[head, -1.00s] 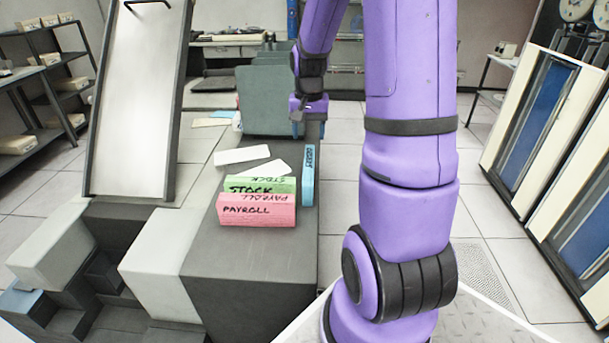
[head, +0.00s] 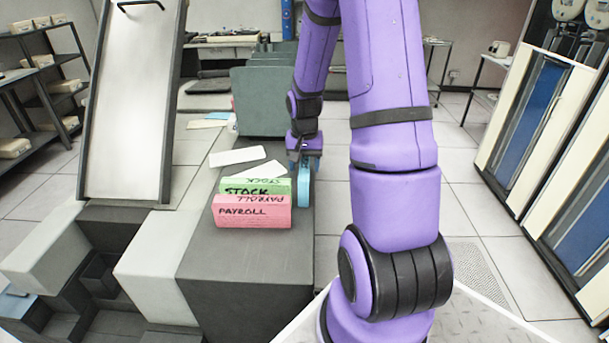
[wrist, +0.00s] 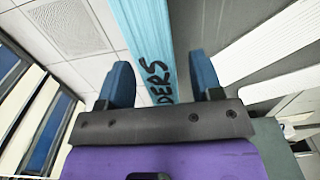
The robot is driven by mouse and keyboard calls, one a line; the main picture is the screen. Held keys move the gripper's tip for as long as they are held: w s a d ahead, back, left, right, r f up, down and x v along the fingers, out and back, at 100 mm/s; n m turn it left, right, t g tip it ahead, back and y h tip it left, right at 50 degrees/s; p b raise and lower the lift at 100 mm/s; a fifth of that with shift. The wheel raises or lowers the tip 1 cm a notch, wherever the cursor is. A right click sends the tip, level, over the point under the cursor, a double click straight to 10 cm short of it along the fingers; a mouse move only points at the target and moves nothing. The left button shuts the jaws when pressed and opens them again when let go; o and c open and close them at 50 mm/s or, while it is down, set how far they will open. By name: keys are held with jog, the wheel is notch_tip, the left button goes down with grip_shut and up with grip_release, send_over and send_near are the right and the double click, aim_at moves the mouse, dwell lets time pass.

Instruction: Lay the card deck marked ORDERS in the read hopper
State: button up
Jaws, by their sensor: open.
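The blue card deck (head: 304,193) stands on edge at the right side of the dark machine top. In the wrist view the blue deck (wrist: 152,50) shows black lettering ending in "DERS"; the start is hidden by my gripper. My gripper (head: 304,163) is over the deck's far end. In the wrist view its open fingers (wrist: 165,80) stand on either side of the deck, with gaps showing. A green deck marked STOCK (head: 257,187) and a pink deck marked PAYROLL (head: 252,213) stand to its left. I cannot tell which part is the read hopper.
Loose white cards (head: 237,156) lie behind the decks. A grey-green block (head: 262,100) stands farther back on the machine. A tall sloped panel (head: 133,100) rises at left. Open floor (head: 480,210) lies to the right.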

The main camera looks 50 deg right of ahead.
grip_shut()
jog(key=shift+r, duration=0.15)
